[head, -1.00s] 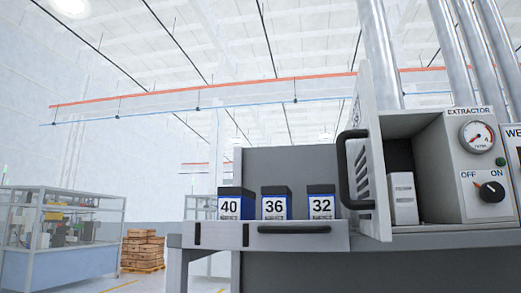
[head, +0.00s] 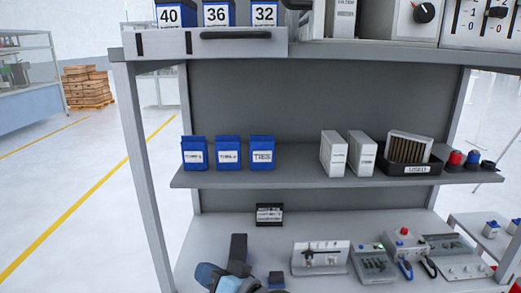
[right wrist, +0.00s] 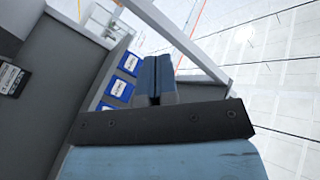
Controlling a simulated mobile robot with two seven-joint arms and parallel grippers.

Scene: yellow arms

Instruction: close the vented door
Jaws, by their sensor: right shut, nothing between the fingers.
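Only the bottom of the vented door (head: 319,20) shows at the top edge of the head view, with the lower end of its black handle (head: 297,4). Its vents and most of its panel are out of frame, so I cannot tell its full angle here. My right gripper (head: 276,281) is low at the bottom of the head view, in front of the bench and well below the door. In the right wrist view its blue fingers (right wrist: 155,76) are together and empty. My left gripper is not in view.
Blue boxes 40, 36 and 32 (head: 216,14) stand on the top shelf above a drawer front (head: 230,42). The middle shelf (head: 290,160) holds blue boxes, white cartons and a black tray (head: 408,168). Control boxes (head: 320,258) stand on the lower surface. Open floor lies left.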

